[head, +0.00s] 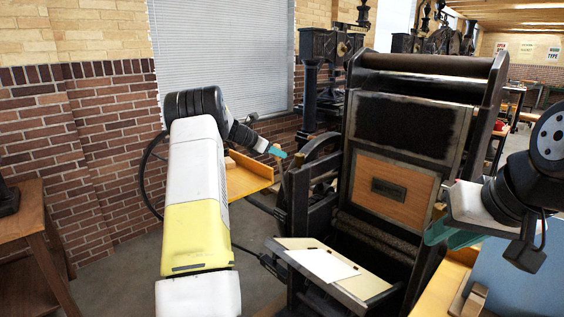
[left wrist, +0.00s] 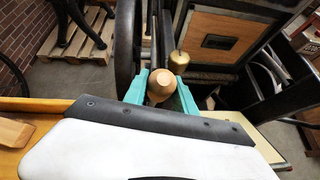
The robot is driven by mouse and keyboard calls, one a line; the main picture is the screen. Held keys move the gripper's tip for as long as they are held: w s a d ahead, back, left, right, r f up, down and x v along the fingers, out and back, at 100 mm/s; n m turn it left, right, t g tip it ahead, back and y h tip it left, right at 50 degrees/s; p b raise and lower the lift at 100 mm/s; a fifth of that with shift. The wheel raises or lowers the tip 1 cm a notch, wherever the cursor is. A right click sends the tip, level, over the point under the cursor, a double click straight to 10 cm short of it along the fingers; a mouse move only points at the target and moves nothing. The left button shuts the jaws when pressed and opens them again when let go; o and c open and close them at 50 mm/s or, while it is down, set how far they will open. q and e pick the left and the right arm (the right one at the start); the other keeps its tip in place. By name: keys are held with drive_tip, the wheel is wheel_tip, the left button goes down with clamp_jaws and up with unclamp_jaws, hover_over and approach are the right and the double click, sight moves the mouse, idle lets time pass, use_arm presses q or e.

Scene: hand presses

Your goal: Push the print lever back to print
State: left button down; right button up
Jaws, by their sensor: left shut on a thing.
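The hand press (head: 478,120) stands at the centre, with a dark upright frame and a wooden panel (head: 395,188). My left gripper (head: 277,151) is at the press's left side. In the left wrist view, my left gripper's teal fingers (left wrist: 162,92) are shut around a round wooden knob, the grip of the print lever (left wrist: 160,82). The rest of the lever is mostly hidden. A second, brass-coloured knob (left wrist: 179,60) sits just beyond it, apart from the fingers. My right gripper (head: 452,236) is at the right, away from the lever; its finger gap is not clear.
A white sheet (head: 322,264) lies on the press's low tilted board (head: 378,289). A small wooden shelf (head: 248,180) is behind my left arm. A blue panel (head: 525,275) and wooden bench edge are below my right gripper. A brick wall is at left.

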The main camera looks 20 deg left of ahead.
use_arm(q)
drive_tip(key=shift+g+y, duration=0.5)
drive_tip(key=shift+g, duration=0.4)
drive_tip(key=w, duration=0.1)
drive_tip(key=w+d, duration=0.1)
drive_tip(key=w+d+r, duration=0.1)
drive_tip(key=w, duration=0.1)
drive_tip(key=shift+d, duration=0.2)
drive_tip(key=c, duration=1)
unclamp_jaws()
drive_tip(key=shift+w+d+f, duration=0.1)
drive_tip(key=shift+w+d, duration=0.05)
drive_tip(key=v, duration=0.7)
drive_tip(key=shift+s+a+r, duration=0.25)
